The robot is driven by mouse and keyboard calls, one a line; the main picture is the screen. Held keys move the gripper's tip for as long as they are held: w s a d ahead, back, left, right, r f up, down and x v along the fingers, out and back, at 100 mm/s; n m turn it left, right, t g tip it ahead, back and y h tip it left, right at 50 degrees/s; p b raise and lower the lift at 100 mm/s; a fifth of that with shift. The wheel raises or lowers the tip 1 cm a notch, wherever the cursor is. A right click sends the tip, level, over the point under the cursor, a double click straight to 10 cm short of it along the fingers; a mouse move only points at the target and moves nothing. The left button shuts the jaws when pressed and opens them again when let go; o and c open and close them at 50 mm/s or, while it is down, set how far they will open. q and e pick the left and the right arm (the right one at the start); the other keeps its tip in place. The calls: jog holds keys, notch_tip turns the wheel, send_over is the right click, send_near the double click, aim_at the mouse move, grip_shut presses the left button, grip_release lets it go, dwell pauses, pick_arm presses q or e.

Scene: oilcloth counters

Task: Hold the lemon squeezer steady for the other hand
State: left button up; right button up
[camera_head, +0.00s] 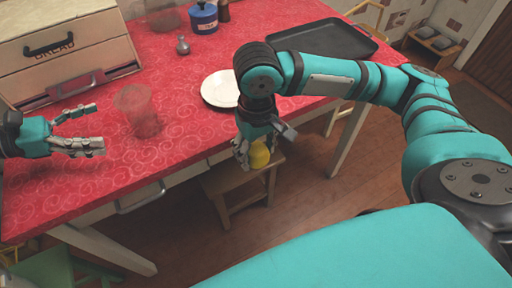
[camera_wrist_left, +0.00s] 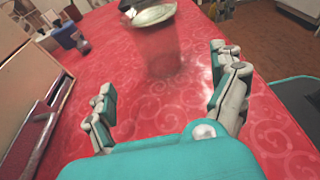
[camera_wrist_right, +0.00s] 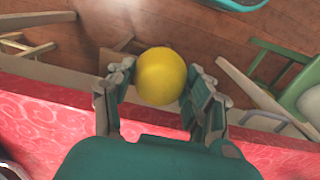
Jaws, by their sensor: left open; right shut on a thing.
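A yellow rounded thing (camera_head: 259,155) is in my right gripper (camera_head: 253,150), just off the front edge of the table. In the right wrist view, the yellow thing (camera_wrist_right: 161,76) sits between the fingers of that gripper (camera_wrist_right: 158,85). I cannot tell whether it is a lemon or the lemon squeezer; no other clear squeezer shows. My left gripper (camera_head: 99,127) is open and empty over the left of the table. A see-through tumbler (camera_head: 138,111) stands just to its right, apart from the fingers. In the left wrist view, the tumbler (camera_wrist_left: 160,45) is beyond the open fingers (camera_wrist_left: 160,75).
A white plate (camera_head: 220,88) lies near the front edge. A bread box (camera_head: 60,55) stands at the left. A blue pot (camera_head: 204,18), a small grey bottle (camera_head: 183,45) and a black tray (camera_head: 318,40) are further back. A wooden stool (camera_head: 235,187) is below the edge.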

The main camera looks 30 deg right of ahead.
aim_at(138, 119)
pick_arm(q)
jog(key=p+x, duration=0.1)
jog(key=x, duration=0.5)
jog(key=shift+s+r, duration=0.1)
jog(key=shift+r, duration=0.05)
pick_arm(e)
jog(key=shift+r, duration=0.8)
pick_arm(q)
jog(key=shift+b+x, duration=0.55)
jog(key=shift+x, duration=0.55)
pick_arm(e)
jog(key=shift+f, duration=0.75)
pick_arm(q)
jog(key=shift+d+f, duration=0.3)
jog(key=shift+d, duration=0.4)
pick_arm(e)
jog(key=shift+f, duration=0.25)
pick_arm(q)
jog(key=shift+c, duration=0.4)
